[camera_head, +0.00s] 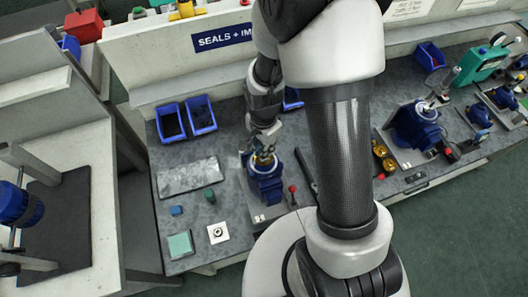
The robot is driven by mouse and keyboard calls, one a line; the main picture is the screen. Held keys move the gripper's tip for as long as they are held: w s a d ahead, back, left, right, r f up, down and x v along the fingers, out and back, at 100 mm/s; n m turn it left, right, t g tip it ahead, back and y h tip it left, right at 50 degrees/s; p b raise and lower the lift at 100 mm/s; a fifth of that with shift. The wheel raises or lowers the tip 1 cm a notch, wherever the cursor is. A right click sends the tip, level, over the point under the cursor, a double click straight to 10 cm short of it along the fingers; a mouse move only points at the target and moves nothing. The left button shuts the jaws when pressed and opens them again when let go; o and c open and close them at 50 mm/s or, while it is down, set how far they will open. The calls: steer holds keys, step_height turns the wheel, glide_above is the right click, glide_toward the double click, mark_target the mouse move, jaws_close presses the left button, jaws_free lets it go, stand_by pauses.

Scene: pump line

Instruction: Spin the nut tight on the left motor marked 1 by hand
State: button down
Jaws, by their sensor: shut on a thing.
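A blue motor (266,187) stands on a grey base plate in the middle of the bench. Its small white tag is too small to read. My gripper (263,158) is directly over the motor's top, pointing down, its fingers closed around the top of the upright shaft. Brassy bits show between the fingers. The nut itself is mostly hidden by the fingers, and I cannot see how low it sits. A second blue motor (415,128) stands farther right on the bench.
Blue bins (199,114) stand at the back. A metal plate (188,176), a white square with a ring (217,233) and a greenish pad (180,245) lie on the left. A red-knobbed lever (293,190) and brass parts (384,158) are right of the motor.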

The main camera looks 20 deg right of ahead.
steer(key=m, duration=0.7)
steer(key=m+b, duration=0.1)
steer(key=m, duration=0.6)
steer(key=c, duration=1.8)
jaws_free()
steer(key=shift+r+p, duration=1.8)
steer(key=shift+r, duration=0.5)
steer(key=shift+f, duration=0.1)
